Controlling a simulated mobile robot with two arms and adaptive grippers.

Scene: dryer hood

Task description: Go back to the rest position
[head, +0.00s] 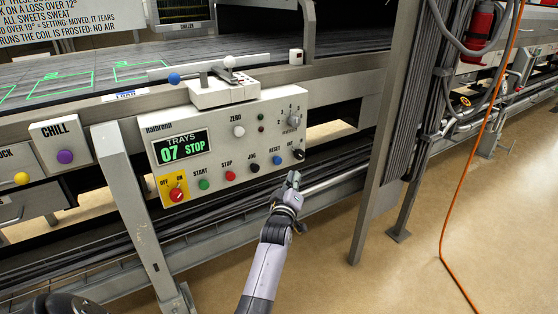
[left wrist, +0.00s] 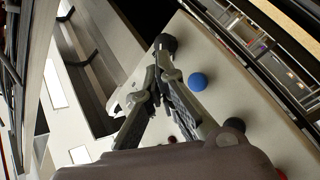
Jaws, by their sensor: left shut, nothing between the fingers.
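My left gripper (head: 293,179) is in the head view, at the end of the arm coming up from the bottom. It is shut and empty, just below the lower right corner of the control panel (head: 222,185). The black button (head: 299,155) is a little above the fingertips. In the left wrist view, the two fingers of my left gripper (left wrist: 157,68) come together near a black button (left wrist: 166,42), with the blue button (left wrist: 198,81) to the right. I cannot tell whether the fingertips touch the panel. My right gripper is not in view.
The panel display (head: 182,148) reads "TRAYS 07 STOP". A lever box (head: 224,89) stands on top of the panel. A grey upright post (head: 385,140) is to the right of my arm. An orange cable (head: 474,155) hangs at the right. The tan floor (head: 415,270) is open at lower right.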

